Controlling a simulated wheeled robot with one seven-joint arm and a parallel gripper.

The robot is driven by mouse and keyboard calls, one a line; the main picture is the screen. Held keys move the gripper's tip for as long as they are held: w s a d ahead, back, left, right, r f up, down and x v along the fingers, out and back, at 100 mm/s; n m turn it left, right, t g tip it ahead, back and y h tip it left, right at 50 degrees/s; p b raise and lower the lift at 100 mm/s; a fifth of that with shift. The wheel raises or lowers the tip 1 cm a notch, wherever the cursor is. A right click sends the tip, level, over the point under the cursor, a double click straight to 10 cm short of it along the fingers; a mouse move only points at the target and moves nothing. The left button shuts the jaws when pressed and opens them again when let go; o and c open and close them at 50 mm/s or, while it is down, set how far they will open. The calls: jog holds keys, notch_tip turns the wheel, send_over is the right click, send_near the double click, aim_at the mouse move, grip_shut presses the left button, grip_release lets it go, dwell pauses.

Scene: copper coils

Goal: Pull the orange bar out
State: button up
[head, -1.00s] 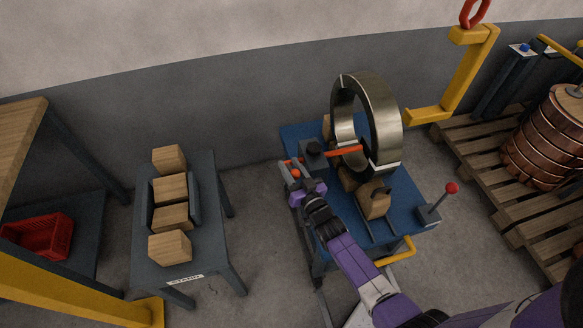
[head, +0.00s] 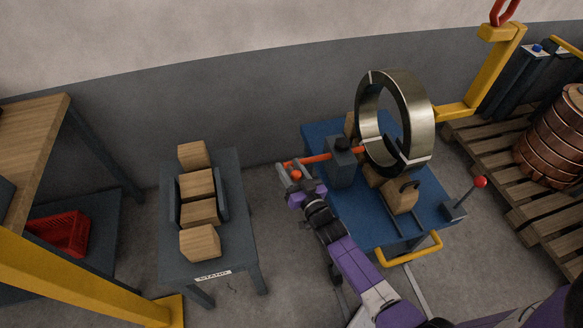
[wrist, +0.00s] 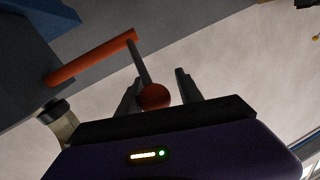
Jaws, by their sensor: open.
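The orange bar (head: 313,159) runs through the dark block (head: 341,168) on the blue bench. Its outer part sticks out to the left of the block, and its inner end reaches the left side of the metal ring (head: 405,115). A grey rod joins its outer end to an orange ball (head: 296,174). My gripper (head: 296,170) is open at this ball. In the wrist view the bar (wrist: 90,57) lies beyond the fingers, and the ball (wrist: 155,96) sits between my open fingers (wrist: 158,90). I cannot tell whether they touch it.
The ring stands upright on wooden blocks (head: 400,198) on the blue bench (head: 360,225). A red-knobbed lever (head: 480,182) is at its right corner. A grey stand (head: 235,245) with several wooden blocks is to the left, with bare floor between.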

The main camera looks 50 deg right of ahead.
aim_at(297, 180)
jog(key=shift+o, duration=1)
jog(key=shift+a, duration=0.1)
jog(key=shift+s, duration=0.2)
jog(key=v, duration=0.7)
jog(key=shift+s+a, duration=0.1)
jog(key=shift+s, duration=0.1)
